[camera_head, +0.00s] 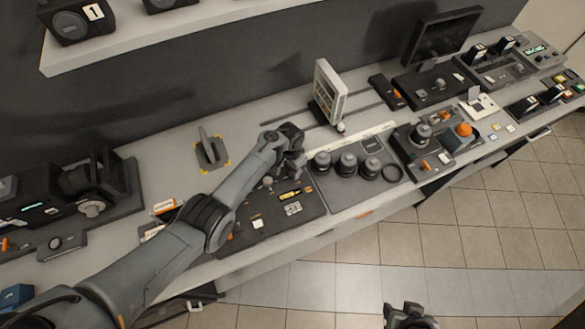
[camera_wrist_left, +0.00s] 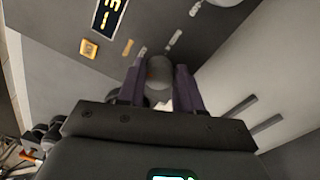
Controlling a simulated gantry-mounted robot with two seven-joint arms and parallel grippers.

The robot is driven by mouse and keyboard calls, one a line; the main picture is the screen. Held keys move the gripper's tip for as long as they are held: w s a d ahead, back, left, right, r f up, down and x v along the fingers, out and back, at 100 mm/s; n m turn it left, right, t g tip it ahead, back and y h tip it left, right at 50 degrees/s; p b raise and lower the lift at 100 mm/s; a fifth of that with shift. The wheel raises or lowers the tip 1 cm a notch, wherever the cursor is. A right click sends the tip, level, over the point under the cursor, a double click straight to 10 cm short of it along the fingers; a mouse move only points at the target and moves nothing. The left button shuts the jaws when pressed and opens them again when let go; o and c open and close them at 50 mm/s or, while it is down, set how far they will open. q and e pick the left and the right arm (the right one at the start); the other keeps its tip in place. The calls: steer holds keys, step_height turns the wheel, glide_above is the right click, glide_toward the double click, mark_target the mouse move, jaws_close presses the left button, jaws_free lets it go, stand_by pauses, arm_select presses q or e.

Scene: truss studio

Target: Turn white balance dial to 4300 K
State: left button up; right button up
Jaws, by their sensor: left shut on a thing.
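The dial, a dark grey round knob (camera_wrist_left: 159,72), sits between the two fingers of my left gripper (camera_wrist_left: 160,88) in the left wrist view. The fingers are shut on it from both sides. In the head view my left gripper (camera_head: 295,168) is over the back right of a dark control panel (camera_head: 262,228), and the dial cannot be made out there. An amber-lit display (camera_wrist_left: 108,16) and a small orange label (camera_wrist_left: 89,48) show near the dial; I cannot read a kelvin value. My right gripper (camera_head: 410,316) is at the bottom edge of the head view, clear of the bench; its jaws are unclear.
A white-framed meter (camera_head: 328,92) stands just behind my left gripper. Several black round knobs (camera_head: 346,165) stand close to its right. A panel with an orange ball (camera_head: 463,130) lies farther right. A grey lever (camera_head: 208,147) stands at left. The floor in front is clear.

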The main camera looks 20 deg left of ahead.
arm_select(q)
steer(key=o, duration=1)
steer(key=shift+r, duration=0.1)
steer(key=r, duration=0.3)
steer(key=r+p, duration=0.1)
steer(key=r, duration=0.3)
steer(key=r+p, duration=0.1)
steer(key=r, duration=0.2)
steer(key=shift+w+a+r, duration=0.1)
steer(key=shift+a+r, duration=0.15)
steer(key=shift+r, duration=0.1)
